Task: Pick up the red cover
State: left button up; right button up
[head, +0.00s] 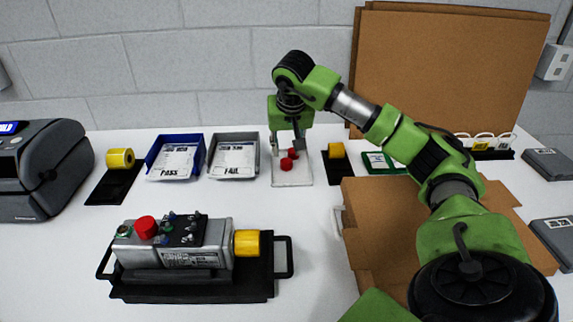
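Two small red covers, one nearer (286,164) and one just behind it (293,153), lie in a shallow pale tray (292,181) at the back middle of the table. My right gripper (288,147) points down over this tray, its fingers spread apart, with the red covers just below and between the fingertips. I cannot tell whether a finger touches them. Another red cap (145,228) sits on top of the grey servo unit (188,246) at the front left, which has a yellow end cap (247,243). My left gripper is not in view.
A blue PASS bin (175,157) and a grey FAIL bin (233,156) stand left of the tray. A yellow cap (336,150) on a black mat is close on its right. Cardboard (375,225) lies under my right arm. The front middle table is clear.

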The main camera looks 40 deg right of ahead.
aim_at(287, 162)
jog(key=p+x, duration=0.1)
jog(key=x, duration=0.5)
jog(key=shift+d+f, duration=0.15)
jog(key=shift+f, duration=0.1)
jog(key=c, duration=0.5)
